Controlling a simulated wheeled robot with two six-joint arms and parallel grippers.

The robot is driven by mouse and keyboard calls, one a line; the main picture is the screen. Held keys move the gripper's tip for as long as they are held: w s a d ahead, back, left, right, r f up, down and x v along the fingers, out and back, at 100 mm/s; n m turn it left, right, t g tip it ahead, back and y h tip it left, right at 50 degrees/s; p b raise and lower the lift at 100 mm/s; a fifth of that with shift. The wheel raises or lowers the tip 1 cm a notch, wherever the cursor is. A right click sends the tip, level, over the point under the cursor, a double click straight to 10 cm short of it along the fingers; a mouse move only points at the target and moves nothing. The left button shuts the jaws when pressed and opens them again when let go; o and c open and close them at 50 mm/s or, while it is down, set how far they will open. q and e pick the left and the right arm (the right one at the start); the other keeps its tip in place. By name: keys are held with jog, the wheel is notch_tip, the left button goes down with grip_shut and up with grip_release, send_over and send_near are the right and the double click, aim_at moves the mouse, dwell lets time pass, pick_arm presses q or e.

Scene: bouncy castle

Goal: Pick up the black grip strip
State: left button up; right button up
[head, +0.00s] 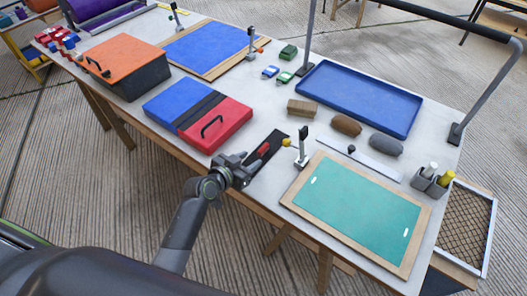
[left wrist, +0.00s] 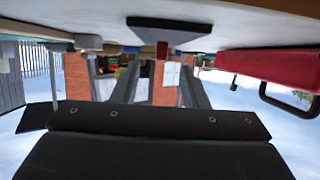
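The black grip strip (head: 277,139) lies flat on the white table, with a small red piece (head: 264,149) on it. Part of the strip is hidden by my left gripper (head: 250,166), which is low over its near end. In the left wrist view, which is upside down, the strip (left wrist: 168,24) is at the top on the table surface, and its red piece (left wrist: 160,50) shows ahead, between the lines of my two fingers (left wrist: 158,75). The fingers look apart with nothing clearly held. Contact cannot be told. My right gripper is not in view.
A red and blue case with a handle (head: 229,125) stands close left of the strip. A small clamp stand (head: 301,152) and a wood-framed green board (head: 358,213) are to the right. A brown block (head: 302,109) and blue tray (head: 360,97) lie behind.

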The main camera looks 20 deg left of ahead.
aim_at(259, 153)
pick_arm(q)
jog(key=shift+p+x, duration=0.4)
jog(key=shift+x, duration=2.4)
jog(key=shift+a, duration=0.15)
grip_shut()
